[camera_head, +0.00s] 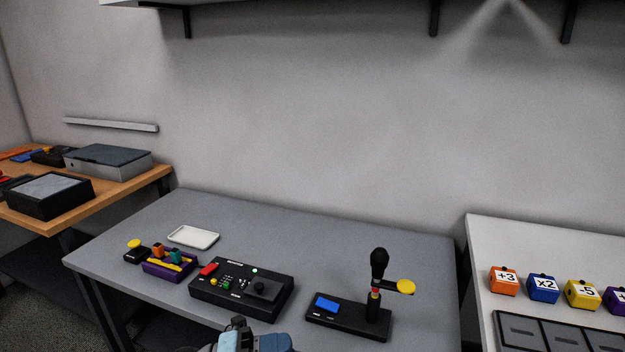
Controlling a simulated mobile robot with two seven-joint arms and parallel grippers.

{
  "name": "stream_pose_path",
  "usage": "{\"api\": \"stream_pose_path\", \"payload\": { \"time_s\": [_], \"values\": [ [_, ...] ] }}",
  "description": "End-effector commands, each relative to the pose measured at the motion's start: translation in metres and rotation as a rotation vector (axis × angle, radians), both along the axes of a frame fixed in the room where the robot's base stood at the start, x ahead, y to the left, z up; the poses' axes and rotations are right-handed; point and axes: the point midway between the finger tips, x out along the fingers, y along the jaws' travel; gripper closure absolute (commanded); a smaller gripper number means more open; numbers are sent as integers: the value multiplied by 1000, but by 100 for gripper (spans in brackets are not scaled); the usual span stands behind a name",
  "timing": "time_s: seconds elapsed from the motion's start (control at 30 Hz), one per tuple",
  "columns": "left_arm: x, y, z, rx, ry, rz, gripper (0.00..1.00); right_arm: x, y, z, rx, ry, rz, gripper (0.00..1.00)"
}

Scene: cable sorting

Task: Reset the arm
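Part of one of my arms (250,341), light blue and grey-blue with a dark tip, shows at the bottom edge, left of the middle. It looks like my left one, cut off by the frame. Its fingers cannot be made out, so whether it is open or shut is not clear. It is in front of a black control box (211,301) with a joystick, coloured buttons and a lit green lamp, apparently apart from it. My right gripper is not in view.
The grey table (330,240) also holds a black stand (340,319) with an upright knob and yellow disc, a purple block holder (168,268), a yellow button (135,245) and a white tray (193,237). A white table (482,250) with numbered cubes stands right. The grey table's back is clear.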

Motion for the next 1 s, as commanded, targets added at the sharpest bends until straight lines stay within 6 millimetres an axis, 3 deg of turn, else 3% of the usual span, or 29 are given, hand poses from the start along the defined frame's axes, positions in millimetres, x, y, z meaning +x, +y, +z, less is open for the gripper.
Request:
{"api": "stream_pose_path", "payload": {
  "time_s": [0.17,0.37,0.6,0.77,0.8,0.83,1.0],
  "values": [
    [-8,33,-15,-378,393,348,72,0,0,0,0,0,0,57],
    [-31,89,-85,-611,912,734,72,0,0,0,0,1,0,57],
    [-95,122,-166,-669,1406,1006,72,0,0,0,0,1,0,57],
    [-146,129,-204,-654,1685,1114,72,0,0,0,0,1,0,57],
    [-156,130,-207,-647,1738,1131,72,0,0,4,0,1,0,57],
    [-152,130,-191,-648,1722,1126,72,0,0,18,-2,3,1,57],
    [-151,132,-165,-644,1714,1131,72,0,-1,50,-2,-5,0,57]
  ]
}}
